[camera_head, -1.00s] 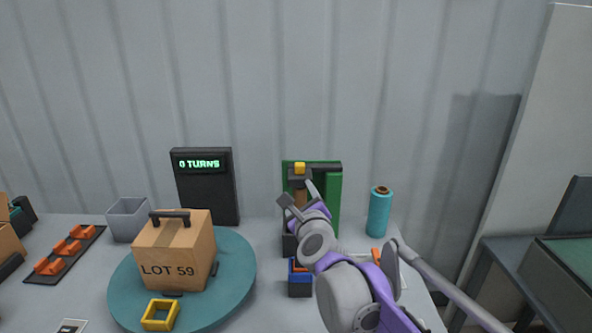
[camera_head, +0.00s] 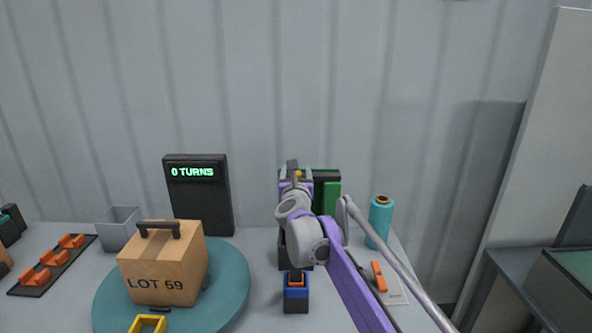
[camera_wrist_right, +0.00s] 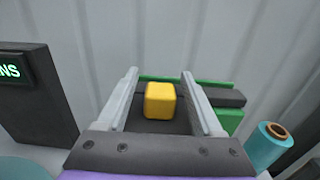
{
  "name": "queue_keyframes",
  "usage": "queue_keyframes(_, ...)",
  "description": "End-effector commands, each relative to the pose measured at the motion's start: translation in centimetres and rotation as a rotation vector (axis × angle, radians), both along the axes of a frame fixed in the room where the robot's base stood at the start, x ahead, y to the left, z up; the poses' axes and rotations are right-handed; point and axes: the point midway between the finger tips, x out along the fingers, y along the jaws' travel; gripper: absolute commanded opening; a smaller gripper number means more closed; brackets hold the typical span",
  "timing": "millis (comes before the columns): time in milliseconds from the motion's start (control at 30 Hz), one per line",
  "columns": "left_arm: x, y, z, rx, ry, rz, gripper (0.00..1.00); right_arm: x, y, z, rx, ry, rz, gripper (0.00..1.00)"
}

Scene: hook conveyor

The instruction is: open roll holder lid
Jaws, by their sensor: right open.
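The roll holder has a green back (camera_head: 333,195) and a dark top bar, the lid (camera_head: 326,175), with a yellow knob (camera_wrist_right: 160,101) on it. It stands at the back of the table, partly hidden by my right arm in the head view. My right gripper (camera_wrist_right: 160,76) is open, with one finger on either side of the yellow knob in the wrist view. I cannot tell whether the fingers touch it. The lid looks closed, lying level. My left gripper is not in view.
A teal roll (camera_head: 380,222) stands right of the holder. A blue and black block (camera_head: 296,292) is in front. A LOT 59 box (camera_head: 165,270) sits on a teal turntable (camera_head: 232,285) at left, before a dark display (camera_head: 200,200) reading 0 TURNS.

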Motion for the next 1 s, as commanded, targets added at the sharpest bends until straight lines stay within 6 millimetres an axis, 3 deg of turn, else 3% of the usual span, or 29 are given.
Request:
queue_keyframes(200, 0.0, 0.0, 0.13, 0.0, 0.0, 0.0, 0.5, 1.13, -0.03, -0.02, 0.0, 0.0, 0.0, 0.68)
queue_keyframes(467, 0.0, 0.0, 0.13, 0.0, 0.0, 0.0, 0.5, 1.2, -0.02, -0.04, 0.0, 0.0, 0.0, 0.68)
queue_keyframes(867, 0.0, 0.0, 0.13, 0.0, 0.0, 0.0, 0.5, 1.17, -0.02, -0.03, -0.001, 0.0, 0.0, 0.0)
queue_keyframes(1000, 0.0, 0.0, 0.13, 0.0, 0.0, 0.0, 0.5, 1.17, -0.02, -0.03, -0.001, 0.0, 0.0, 0.0)
